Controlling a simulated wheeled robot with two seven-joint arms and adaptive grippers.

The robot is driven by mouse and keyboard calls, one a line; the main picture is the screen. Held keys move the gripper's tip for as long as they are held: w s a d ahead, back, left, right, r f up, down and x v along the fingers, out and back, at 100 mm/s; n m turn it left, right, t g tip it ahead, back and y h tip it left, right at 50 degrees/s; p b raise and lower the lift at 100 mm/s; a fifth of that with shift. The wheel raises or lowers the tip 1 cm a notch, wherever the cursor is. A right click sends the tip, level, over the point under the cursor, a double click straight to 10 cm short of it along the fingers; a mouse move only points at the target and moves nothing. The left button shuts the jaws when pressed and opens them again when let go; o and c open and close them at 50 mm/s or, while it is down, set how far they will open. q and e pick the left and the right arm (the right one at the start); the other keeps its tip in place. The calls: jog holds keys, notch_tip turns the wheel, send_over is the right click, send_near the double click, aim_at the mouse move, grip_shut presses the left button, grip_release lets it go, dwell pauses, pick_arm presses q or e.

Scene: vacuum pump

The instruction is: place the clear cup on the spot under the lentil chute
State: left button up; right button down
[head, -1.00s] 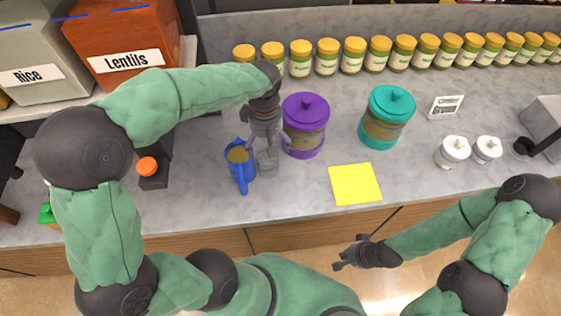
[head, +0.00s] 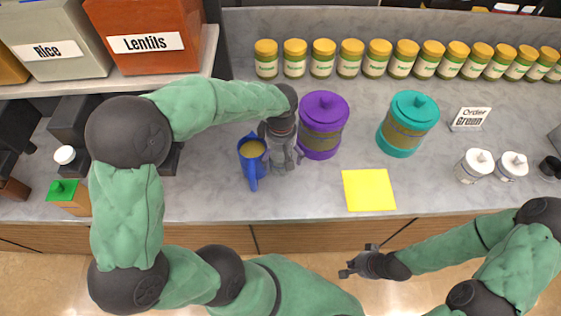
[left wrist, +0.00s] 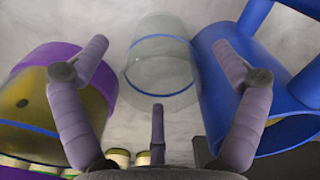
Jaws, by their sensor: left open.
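The clear cup (head: 284,164) stands on the counter between the blue jug and the purple jar. In the left wrist view the clear cup (left wrist: 162,75) lies ahead between my spread fingers, with a blue band near its rim. My left gripper (head: 287,154) is open over the cup, pointing down, and partly hides it. The left gripper (left wrist: 160,85) shows no grip on anything. The orange lentils bin (head: 158,25) is on the shelf at upper left. The spot under its chute is hidden behind my left arm. My right gripper (head: 356,260) is open and empty in front of the counter.
The blue jug (head: 253,162) is close left of the cup, the purple-lidded jar (head: 322,125) close right. A teal jar (head: 407,123), yellow square (head: 368,190) and white pots (head: 474,166) are further right. Several yellow-lidded jars line the back. The rice bin (head: 60,45) is far left.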

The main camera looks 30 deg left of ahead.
pick_arm(q)
notch_tip(320, 180, down, 2)
jog(key=shift+f, duration=0.1)
jog(key=c, duration=1.3)
notch_tip(320, 180, up, 18)
jog(key=p, duration=0.4)
